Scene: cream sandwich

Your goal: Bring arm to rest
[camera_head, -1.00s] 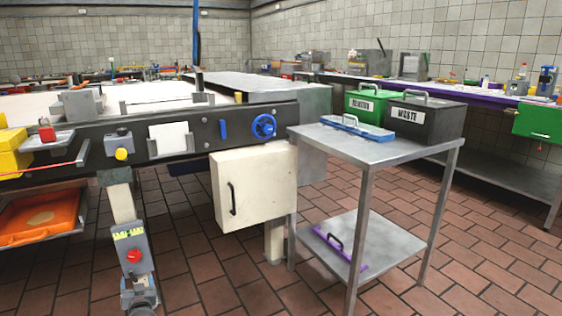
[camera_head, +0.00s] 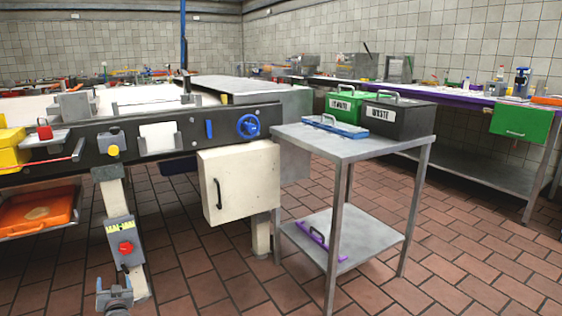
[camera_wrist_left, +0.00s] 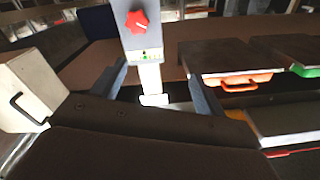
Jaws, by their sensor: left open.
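My left gripper (camera_head: 114,288) shows small at the bottom left of the head view. Its fingers are apart and nothing shows between them. It is in front of the pale machine leg with a grey control box (camera_head: 122,243) and red knob. In the left wrist view my open gripper (camera_wrist_left: 155,75) has a finger on each side of that leg; the red knob (camera_wrist_left: 136,21) shows above. I cannot tell whether the gripper touches the leg. My right gripper is not in view.
A conveyor machine with a black side rail (camera_head: 182,135) and white cabinet (camera_head: 240,184) stands left. An orange tray (camera_head: 40,212) sits below it. A metal table (camera_head: 350,148) with green bin (camera_head: 340,103), black bin (camera_head: 397,123) and blue-edged tray (camera_head: 335,127) stands right. Tiled floor is open at front right.

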